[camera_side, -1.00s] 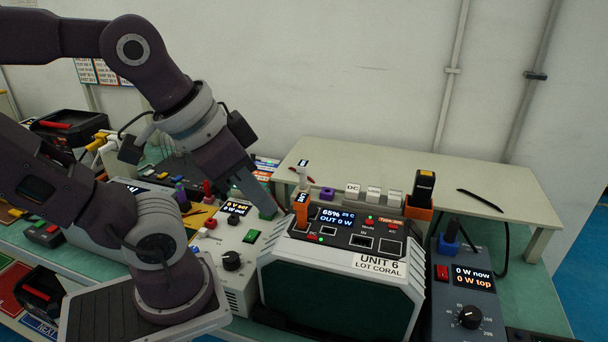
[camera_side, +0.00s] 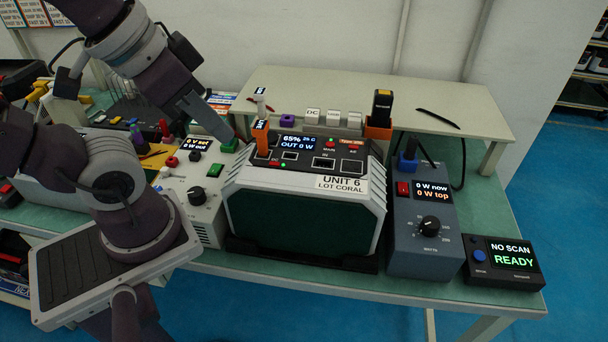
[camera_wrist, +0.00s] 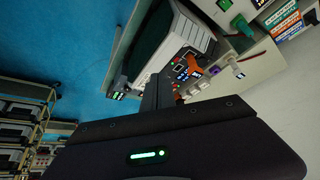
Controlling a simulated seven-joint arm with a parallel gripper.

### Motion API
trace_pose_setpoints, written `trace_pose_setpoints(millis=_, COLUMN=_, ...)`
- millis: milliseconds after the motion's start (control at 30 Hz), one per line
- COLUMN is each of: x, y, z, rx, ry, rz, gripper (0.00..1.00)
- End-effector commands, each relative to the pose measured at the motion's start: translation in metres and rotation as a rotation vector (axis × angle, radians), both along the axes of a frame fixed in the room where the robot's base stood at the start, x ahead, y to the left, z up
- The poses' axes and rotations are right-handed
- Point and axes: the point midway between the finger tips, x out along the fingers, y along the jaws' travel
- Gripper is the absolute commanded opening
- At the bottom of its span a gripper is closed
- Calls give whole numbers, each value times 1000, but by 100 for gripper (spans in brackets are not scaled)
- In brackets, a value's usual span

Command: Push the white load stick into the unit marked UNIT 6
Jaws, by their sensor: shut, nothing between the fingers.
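UNIT 6 (camera_side: 300,220) is a grey-framed box with a dark green front; its top panel reads 65% and OUT 0 W. An orange stick (camera_side: 261,141) stands upright at the panel's left end; it also shows in the wrist view (camera_wrist: 189,68). The white load stick (camera_side: 260,104) stands upright just behind the orange stick, with a dark label on top. My gripper (camera_side: 240,137) is shut and empty, tilted down, just left of the orange stick in the side view.
A raised shelf (camera_side: 440,128) behind the unit carries a purple piece (camera_side: 287,120) and white blocks. A black-and-orange stick (camera_side: 382,106) stands at right. A dial box (camera_side: 420,250) and a READY scanner (camera_side: 503,264) are right. A white supply (camera_side: 190,200) is left.

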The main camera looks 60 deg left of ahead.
Motion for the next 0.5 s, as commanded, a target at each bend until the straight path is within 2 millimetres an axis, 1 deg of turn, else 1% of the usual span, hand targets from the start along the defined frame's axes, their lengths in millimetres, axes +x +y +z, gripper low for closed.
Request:
trace_pose_setpoints(millis=433, x=0, y=0, z=0, rx=0, ry=0, rz=0, gripper=0)
trace_pose_setpoints(millis=467, x=0, y=0, z=0, rx=0, ry=0, rz=0, gripper=4)
trace_pose_setpoints(millis=500, x=1, y=0, z=0, rx=-1, ry=3, rz=4, gripper=12)
